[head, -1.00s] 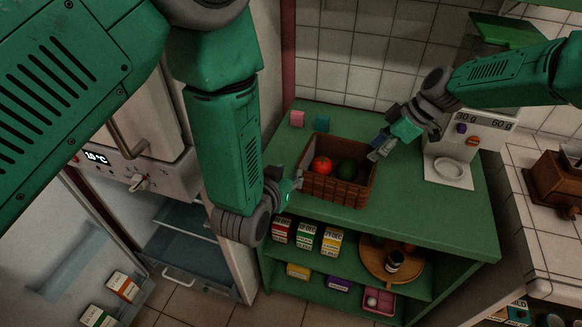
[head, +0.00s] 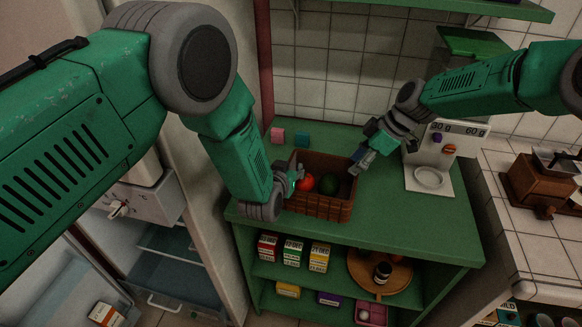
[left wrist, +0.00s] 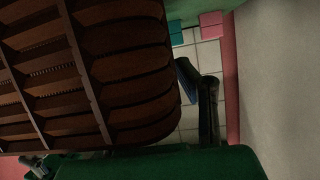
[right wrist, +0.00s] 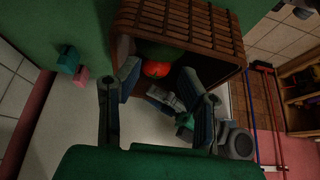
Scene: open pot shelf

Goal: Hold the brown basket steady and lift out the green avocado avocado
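The brown woven basket (head: 322,206) stands upright on the green shelf top. The green avocado (head: 329,184) lies inside it, right of a red tomato (head: 305,182). My left gripper (head: 292,178) is at the basket's left rim. In the left wrist view, the basket wall (left wrist: 125,70) fills the left; one finger shows beyond its edge, set wide, and the other is hidden. My right gripper (head: 360,160) is open and empty at the basket's back right corner. In the right wrist view, its spread fingers (right wrist: 160,88) frame the basket opening, with the tomato (right wrist: 157,69) visible.
A pink cube (head: 278,135) and a teal cube (head: 302,140) sit behind the basket. A scale (head: 430,178) stands at the right. Boxes (head: 292,252) and a round wooden tray (head: 362,279) are on the shelf below. The top's front right is clear.

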